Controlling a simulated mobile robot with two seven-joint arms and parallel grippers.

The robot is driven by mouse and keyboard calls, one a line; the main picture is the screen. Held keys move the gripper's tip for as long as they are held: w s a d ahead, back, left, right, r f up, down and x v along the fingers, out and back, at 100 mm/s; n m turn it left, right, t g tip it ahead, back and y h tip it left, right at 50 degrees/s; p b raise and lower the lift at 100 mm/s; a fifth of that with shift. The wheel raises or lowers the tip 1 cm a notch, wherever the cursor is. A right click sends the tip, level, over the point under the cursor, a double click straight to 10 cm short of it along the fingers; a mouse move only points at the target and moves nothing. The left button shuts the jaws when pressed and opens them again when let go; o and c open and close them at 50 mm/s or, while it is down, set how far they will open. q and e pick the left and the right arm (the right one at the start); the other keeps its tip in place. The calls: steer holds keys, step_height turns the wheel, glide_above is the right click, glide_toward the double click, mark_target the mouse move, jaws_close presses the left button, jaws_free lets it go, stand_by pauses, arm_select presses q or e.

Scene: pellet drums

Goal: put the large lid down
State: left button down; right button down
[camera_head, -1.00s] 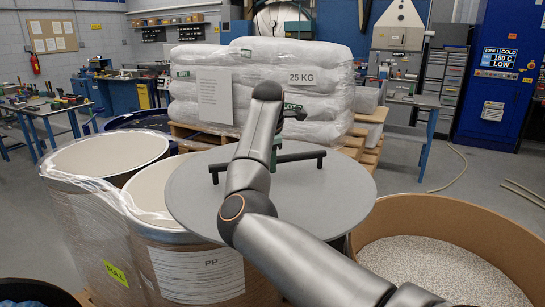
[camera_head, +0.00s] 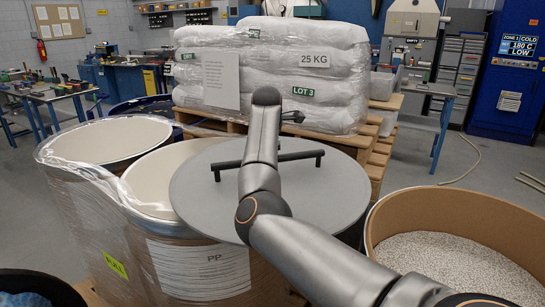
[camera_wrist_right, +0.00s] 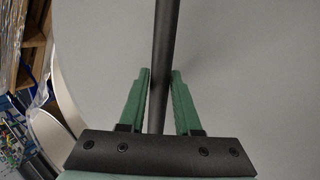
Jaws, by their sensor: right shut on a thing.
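The large lid (camera_head: 210,207) is a flat grey disc with a black bar handle (camera_head: 305,155). It looks roughly level and hides part of the open drum marked PP (camera_head: 205,270) from view. I cannot tell whether it touches the drum rim. My right arm reaches over the lid, and its gripper is hidden behind the arm in the head view. In the right wrist view, my right gripper (camera_wrist_right: 161,78) has its green fingers shut on the handle bar (camera_wrist_right: 162,45), with the lid face (camera_wrist_right: 240,75) beyond. My left gripper is not in view.
A wrapped open drum (camera_head: 75,200) stands left of the PP drum. A wide brown container of pellets (camera_head: 440,200) is at the right. White sacks (camera_head: 290,85) lie on a wooden pallet (camera_head: 215,120) behind the lid. A dark bin (camera_head: 50,285) is at bottom left.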

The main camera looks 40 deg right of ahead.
steer(key=shift+a+b+x, duration=0.2)
steer(key=shift+b+x, duration=0.1)
steer(key=shift+x, duration=0.9)
steer(key=shift+s+f, duration=0.1)
steer(key=shift+f, duration=0.25)
steer(key=shift+s+a+r, duration=0.1)
steer(key=shift+s+r, duration=0.1)
steer(key=shift+s, duration=0.15)
steer(key=shift+w, duration=0.1)
steer(key=c, duration=1.1)
jaws_free()
steer(key=shift+w+f, duration=0.1)
steer(key=shift+f, duration=0.3)
steer(key=o, duration=0.3)
steer(key=shift+a+r, duration=0.1)
steer(key=shift+r, duration=0.1)
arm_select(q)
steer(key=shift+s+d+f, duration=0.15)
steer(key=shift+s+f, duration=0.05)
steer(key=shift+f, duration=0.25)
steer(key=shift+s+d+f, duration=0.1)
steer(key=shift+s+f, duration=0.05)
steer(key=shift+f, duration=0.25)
arm_select(e)
steer(key=shift+o, duration=1)
steer(key=shift+f, duration=0.1)
